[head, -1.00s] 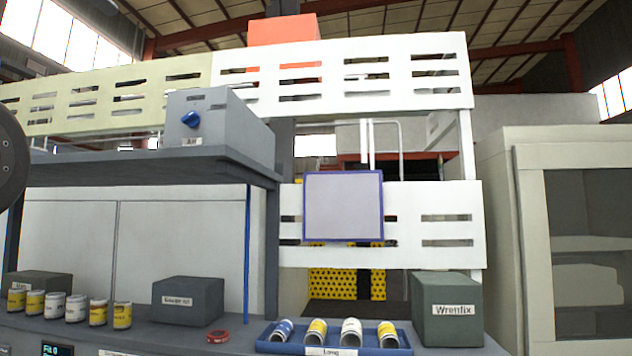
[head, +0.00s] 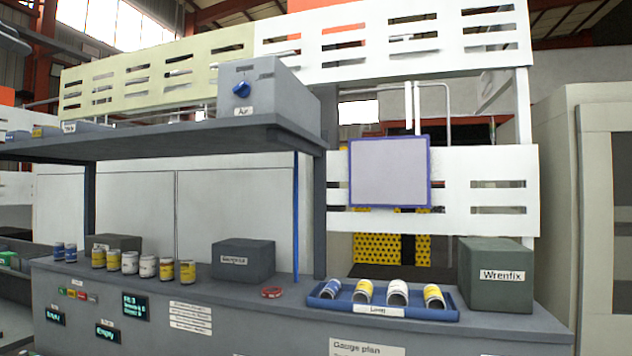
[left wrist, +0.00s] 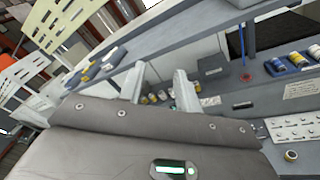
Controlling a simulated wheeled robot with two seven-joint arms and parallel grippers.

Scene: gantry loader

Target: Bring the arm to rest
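My left gripper (left wrist: 160,76) shows in the left wrist view as two pale fingers standing well apart. No object is held between them; small cans on the bench show beyond the gap. It appears to be in the air, clear of the bench. In the head view only a grey part at the upper left edge may be of my left arm; the fingertips cannot be made out there. My right gripper is in neither view.
The grey bench (head: 260,320) carries several cans (head: 147,266), a dark box (head: 243,260), a red ring (head: 271,292), a blue tray (head: 330,304) of cans and the Wrenfix box (head: 496,276). A shelf (head: 200,140) with a grey valve box (head: 268,92) overhangs it.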

